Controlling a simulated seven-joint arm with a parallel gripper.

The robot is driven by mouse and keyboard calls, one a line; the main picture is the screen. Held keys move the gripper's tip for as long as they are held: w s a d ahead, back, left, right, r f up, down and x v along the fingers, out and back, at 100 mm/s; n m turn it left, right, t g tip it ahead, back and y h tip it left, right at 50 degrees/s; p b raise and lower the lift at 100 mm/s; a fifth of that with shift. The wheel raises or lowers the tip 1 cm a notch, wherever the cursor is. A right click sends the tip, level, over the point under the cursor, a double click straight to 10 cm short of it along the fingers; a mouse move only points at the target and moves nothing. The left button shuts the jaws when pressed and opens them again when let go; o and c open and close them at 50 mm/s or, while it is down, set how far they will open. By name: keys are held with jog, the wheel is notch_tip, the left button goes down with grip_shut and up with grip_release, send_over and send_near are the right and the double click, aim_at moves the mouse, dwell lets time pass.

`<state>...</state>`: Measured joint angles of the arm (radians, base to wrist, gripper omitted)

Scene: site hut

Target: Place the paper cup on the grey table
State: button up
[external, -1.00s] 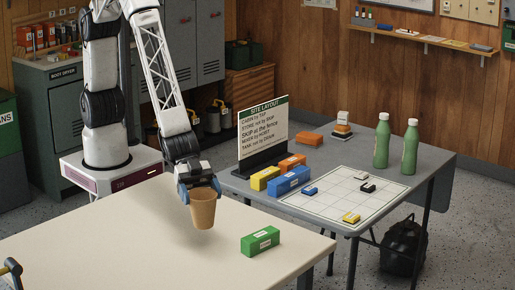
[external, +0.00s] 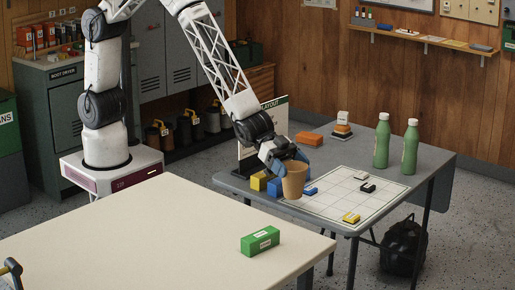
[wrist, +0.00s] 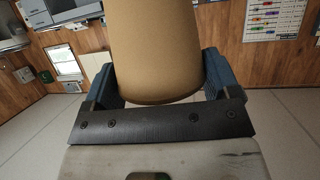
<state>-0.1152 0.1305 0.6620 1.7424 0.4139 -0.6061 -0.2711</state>
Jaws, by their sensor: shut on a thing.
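The brown paper cup (external: 294,180) is held upright by my gripper (external: 284,168) in the external view. It shows over the left part of the grey table (external: 421,160), in front of the blue and yellow blocks. I cannot tell whether its bottom touches the table or is a little above it. In the wrist view the paper cup (wrist: 155,45) fills the space between the blue fingers of my gripper (wrist: 157,85), which are shut on it.
A white grid sheet (external: 340,205) with small blocks lies right of the cup. Blue (external: 275,187) and yellow (external: 259,181) blocks and a sign (external: 247,150) stand behind it. Green bottles (external: 382,143) stand farther right. The cream table (external: 150,230) holds a green block (external: 260,241).

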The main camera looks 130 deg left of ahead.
jog(key=a+n+y, duration=0.1)
jog(key=a, duration=1.2)
jog(key=shift+w+a+r+n+y, duration=0.15)
jog(key=shift+w+r+n+y, duration=0.15)
jog(key=shift+w+r+y, duration=0.1)
jog(key=a, duration=0.5)
jog(key=s+a+n+y, duration=0.1)
jog(key=a, duration=0.4)
jog(key=s+a+y, duration=0.1)
jog(key=a, duration=0.4)
jog(key=shift+a+r+n, duration=0.3)
jog(key=shift+r+n, duration=0.05)
jog(key=shift+n, duration=0.05)
jog(key=s+a+n+y, duration=0.1)
jog(key=s+a, duration=0.2)
jog(key=a, duration=0.5)
jog(key=s+a+r+y, duration=0.1)
jog(key=s+a, duration=0.2)
jog(key=a, duration=0.5)
jog(key=s+a+n+g+y, duration=0.1)
jog(key=s+a, duration=0.2)
jog(key=a, duration=0.5)
jog(key=shift+a+r+n, duration=0.15)
jog(key=shift+a+n, duration=0.15)
jog(key=shift+a, duration=0.1)
jog(key=shift+w+f, duration=0.1)
jog(key=shift+f, duration=3.05)
jog(key=shift+f, duration=1.85)
jog(key=shift+f, duration=0.1)
